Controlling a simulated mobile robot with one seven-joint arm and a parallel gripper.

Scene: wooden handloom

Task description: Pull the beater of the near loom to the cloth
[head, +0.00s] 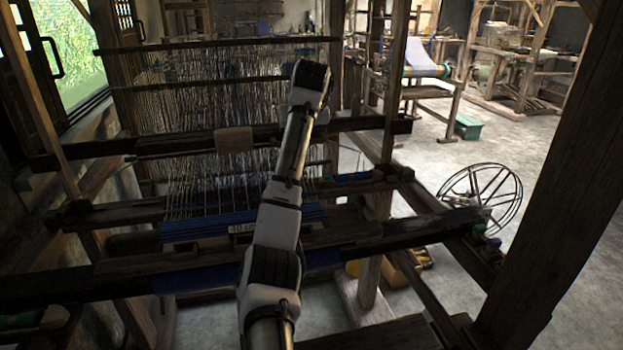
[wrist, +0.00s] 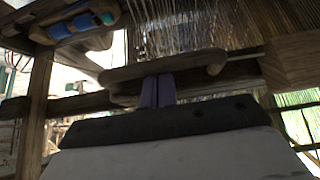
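The beater (head: 190,146) of the near loom is a dark wooden bar across the warp, with a paler block on it. It stands beyond the blue cloth (head: 205,228), with bare warp threads showing between them. My arm reaches over the cloth toward the beater, and its links hide my gripper in the head view. In the wrist view my gripper (wrist: 158,91) shows two purple fingers side by side with no clear gap. Their tips are at the lower edge of a wooden handle-like bar (wrist: 180,66); I cannot tell whether they touch it. The paler block (wrist: 294,62) is at right.
A blue-wound shuttle-like piece (wrist: 85,25) is at upper left in the wrist view. Thick posts (head: 570,175) and side beams of the loom frame enclose the arm. A spoked wheel (head: 481,195) stands at right. Open floor (head: 440,150) lies beyond it.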

